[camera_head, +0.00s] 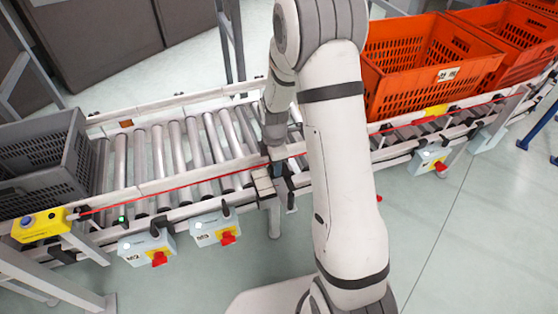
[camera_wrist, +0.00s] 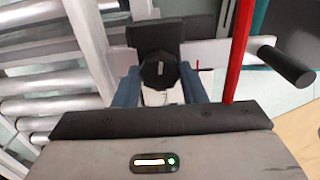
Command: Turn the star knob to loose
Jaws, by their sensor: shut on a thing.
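The star knob (camera_wrist: 158,71) is black with a pale mark on its face, in front of a dark bracket in the wrist view. My gripper (camera_wrist: 159,80) has its two blue fingers on either side of the knob and is shut on it. In the head view my gripper (camera_head: 277,166) is at the conveyor's near rail, and the knob cannot be made out there. I cannot tell from the mark which way is loose.
The roller conveyor (camera_head: 165,155) runs across the scene, with a red cord (camera_head: 175,187) along its near side. A grey crate (camera_head: 65,165) stands at left and an orange tote (camera_head: 405,85) at right. A black handle (camera_wrist: 287,66) sticks out right of the knob.

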